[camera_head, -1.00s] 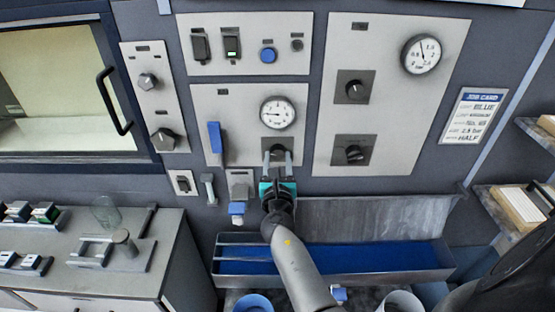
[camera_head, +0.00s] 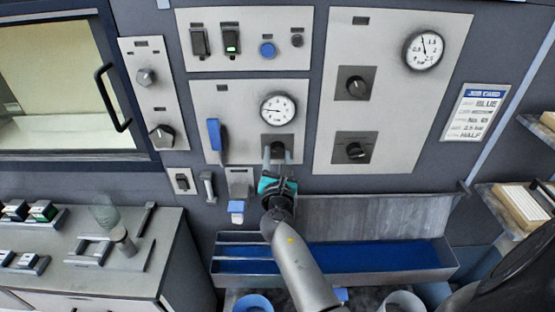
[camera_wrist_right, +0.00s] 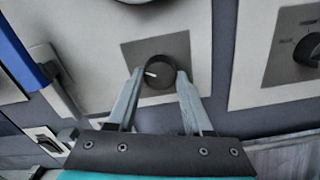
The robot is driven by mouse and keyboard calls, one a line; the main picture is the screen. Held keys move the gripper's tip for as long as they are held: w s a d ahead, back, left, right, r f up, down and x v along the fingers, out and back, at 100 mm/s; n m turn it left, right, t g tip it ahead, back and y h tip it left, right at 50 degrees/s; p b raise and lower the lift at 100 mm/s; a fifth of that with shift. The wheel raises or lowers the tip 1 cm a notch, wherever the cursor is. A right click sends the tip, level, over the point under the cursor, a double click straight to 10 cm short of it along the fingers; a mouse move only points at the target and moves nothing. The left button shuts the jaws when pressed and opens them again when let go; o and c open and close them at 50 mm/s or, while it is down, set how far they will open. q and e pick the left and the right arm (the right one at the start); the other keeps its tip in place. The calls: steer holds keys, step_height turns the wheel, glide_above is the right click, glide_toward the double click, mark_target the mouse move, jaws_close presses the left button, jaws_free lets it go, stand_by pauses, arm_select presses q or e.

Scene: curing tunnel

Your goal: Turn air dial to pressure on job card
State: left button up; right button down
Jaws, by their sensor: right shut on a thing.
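A black round dial (camera_wrist_right: 158,74) with a white pointer mark sits on a dark grey square plate. In the head view the dial (camera_head: 278,147) is under a round white gauge (camera_head: 278,110) on the middle panel. The gauge needle points left. My right gripper (camera_head: 277,156) reaches up from below, its two grey fingers on either side of the dial and shut on it. In the wrist view my right gripper (camera_wrist_right: 157,76) has one finger at each side of the dial; the pointer mark faces left. The job card (camera_head: 477,113) hangs at right, with a line that looks like 2.5 bar. My left gripper is out of view.
A larger panel at right holds another gauge (camera_head: 423,50) and two black knobs (camera_head: 353,84). A blue lever (camera_head: 215,140) is left of the dial. A blue-lined trough (camera_head: 350,262) lies below, and a worktop (camera_head: 70,285) is at lower left.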

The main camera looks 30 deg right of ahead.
steer(key=m+b, duration=0.3)
steer(key=m, duration=0.3)
steer(key=m+b, duration=0.2)
steer(key=m, duration=0.3)
steer(key=shift+a, duration=0.1)
steer(key=shift+m, duration=0.4)
steer(key=shift+c, duration=1.6)
jaws_free()
steer(key=shift+r, duration=0.1)
